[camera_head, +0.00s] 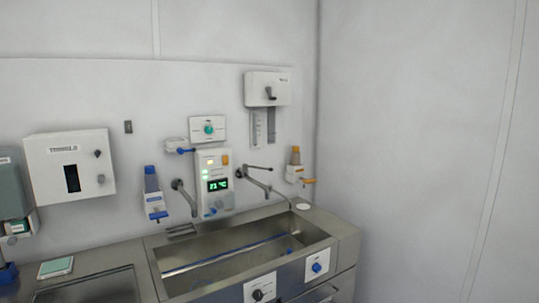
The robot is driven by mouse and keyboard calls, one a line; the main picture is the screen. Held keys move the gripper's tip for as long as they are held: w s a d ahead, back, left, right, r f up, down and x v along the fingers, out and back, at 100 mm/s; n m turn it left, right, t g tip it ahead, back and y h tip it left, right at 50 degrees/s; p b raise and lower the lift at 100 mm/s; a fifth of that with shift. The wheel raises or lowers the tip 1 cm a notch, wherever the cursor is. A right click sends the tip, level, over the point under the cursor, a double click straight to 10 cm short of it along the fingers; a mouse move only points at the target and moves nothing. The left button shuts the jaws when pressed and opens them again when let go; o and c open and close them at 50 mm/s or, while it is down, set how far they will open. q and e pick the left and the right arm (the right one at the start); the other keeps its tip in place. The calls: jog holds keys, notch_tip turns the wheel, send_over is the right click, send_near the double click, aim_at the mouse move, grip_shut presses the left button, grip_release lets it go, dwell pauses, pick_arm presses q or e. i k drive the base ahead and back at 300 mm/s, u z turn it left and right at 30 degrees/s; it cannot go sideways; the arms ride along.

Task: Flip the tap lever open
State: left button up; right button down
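Two wall-mounted metal taps are above the steel sink (215,249). The left tap (187,197) has a spout angled down to the right. The right tap (256,180) has a spout angled down toward the basin, and a thin dark lever (260,168) above it points right. Any lever on the left tap is too small to make out. No water is visible from either tap. Neither of my grippers is in view, so neither is seen near the taps.
Between the taps is a control panel (213,184) with a lit display. Blue-and-white (153,195) and orange-topped (296,168) dispensers flank them. White wall boxes (69,165) (267,88) hang left and above. A green-topped pad (56,267) lies on the left counter. The right wall is bare.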

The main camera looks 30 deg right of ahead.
aim_at(245, 166)
jog(key=z, duration=2.25)
jog(key=i, duration=2.65)
jog(key=u, duration=3.1)
